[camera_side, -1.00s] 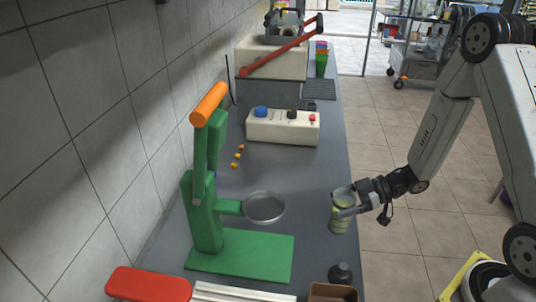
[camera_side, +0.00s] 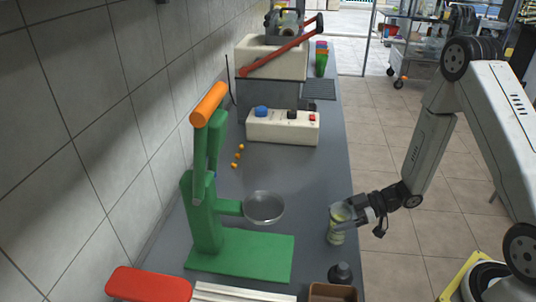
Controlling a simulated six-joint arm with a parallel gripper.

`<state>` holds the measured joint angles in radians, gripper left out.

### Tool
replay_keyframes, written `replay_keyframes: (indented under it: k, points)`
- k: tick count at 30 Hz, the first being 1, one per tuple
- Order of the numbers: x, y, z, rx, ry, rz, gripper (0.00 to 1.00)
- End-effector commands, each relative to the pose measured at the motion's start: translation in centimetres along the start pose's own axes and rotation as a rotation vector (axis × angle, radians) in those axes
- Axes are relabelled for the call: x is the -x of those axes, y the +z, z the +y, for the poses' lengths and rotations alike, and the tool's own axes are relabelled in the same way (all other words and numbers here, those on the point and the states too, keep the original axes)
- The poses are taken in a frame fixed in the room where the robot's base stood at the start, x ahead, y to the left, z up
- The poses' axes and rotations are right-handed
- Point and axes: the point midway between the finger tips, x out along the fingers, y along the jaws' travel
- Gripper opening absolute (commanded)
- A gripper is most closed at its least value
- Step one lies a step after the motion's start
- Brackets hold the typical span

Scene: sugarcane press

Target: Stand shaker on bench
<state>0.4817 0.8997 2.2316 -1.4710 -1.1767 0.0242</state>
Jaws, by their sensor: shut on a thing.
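The shaker (camera_side: 337,238) is a small yellow-green cup with a pale rim. It is upright near the right edge of the grey bench (camera_side: 300,180), to the right of the round metal pan. My gripper (camera_side: 350,212) reaches in from the right and is shut on the shaker near its top. The near finger hides part of the shaker's side. The shaker's base is over or on the bench; I cannot tell whether it touches the surface.
A green press (camera_side: 240,255) with an orange handle and round pan (camera_side: 263,207) stands left. A dark bottle (camera_side: 340,273) and brown box (camera_side: 332,292) are in front. A white control box (camera_side: 283,127) sits behind. The bench between control box and shaker is clear.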

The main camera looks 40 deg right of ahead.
Motion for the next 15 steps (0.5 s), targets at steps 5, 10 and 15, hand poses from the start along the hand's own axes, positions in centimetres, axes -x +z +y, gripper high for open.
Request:
replay_keyframes:
  k: [5, 10, 15]
  points:
    - [-0.6, 1.3, 0.0, -0.003, 0.000, 0.002, 0.00]
    - [-1.0, 2.4, 0.0, -0.002, 0.000, 0.002, 0.00]
    - [-1.1, 2.7, 0.0, -0.001, 0.000, 0.002, 0.00]
